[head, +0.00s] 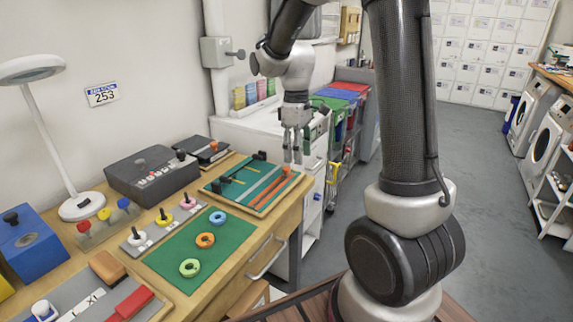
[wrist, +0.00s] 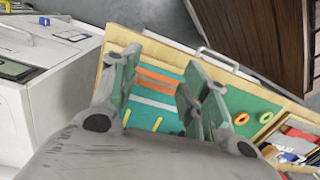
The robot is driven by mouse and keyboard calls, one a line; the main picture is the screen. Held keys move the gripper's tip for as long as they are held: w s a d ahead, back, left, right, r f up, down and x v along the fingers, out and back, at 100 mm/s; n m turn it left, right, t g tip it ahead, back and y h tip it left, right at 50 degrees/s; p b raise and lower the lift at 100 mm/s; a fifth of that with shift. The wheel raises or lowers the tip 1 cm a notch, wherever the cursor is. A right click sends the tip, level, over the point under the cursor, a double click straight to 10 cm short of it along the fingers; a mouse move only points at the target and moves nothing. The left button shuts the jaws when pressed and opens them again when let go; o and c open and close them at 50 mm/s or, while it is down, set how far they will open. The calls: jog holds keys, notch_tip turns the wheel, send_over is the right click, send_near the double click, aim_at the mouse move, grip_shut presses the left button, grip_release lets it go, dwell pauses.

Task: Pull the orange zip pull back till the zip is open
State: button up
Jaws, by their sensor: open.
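The zip board (head: 222,189) is a teal panel in a wooden frame on the bench, with orange, pale and yellow strips. The orange zip (head: 265,188) runs along its right side, with a small orange pull (head: 286,170) at the far end. My gripper (head: 292,158) is open and empty, pointing down above the far right corner near the pull. In the wrist view the orange zip (wrist: 160,79) shows between the spread fingers (wrist: 157,75). The pull cannot be made out clearly there, and whether a finger touches it cannot be told.
A green mat (head: 180,251) with coloured rings lies nearer on the bench. A dark grey box (head: 152,175) with knobs stands left of the board, and a white lamp (head: 82,206) further left. A white cabinet (head: 255,128) stands behind.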

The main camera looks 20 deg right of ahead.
aim_at(286, 168)
jog(key=w+n, duration=0.2)
jog(key=w, duration=0.1)
jog(key=w+n+t, duration=0.1)
jog(key=w+n, duration=0.2)
jog(key=shift+w+a+r+n, duration=0.1)
jog(key=shift+a+n, duration=0.1)
jog(key=shift+n, duration=0.1)
jog(key=shift+w+n, duration=0.15)
jog(key=shift+n, duration=0.85)
jog(key=shift+f, duration=0.2)
notch_tip(286, 168, down, 7)
jog(key=shift+f, duration=0.2)
jog(key=shift+c, duration=0.3)
grip_shut()
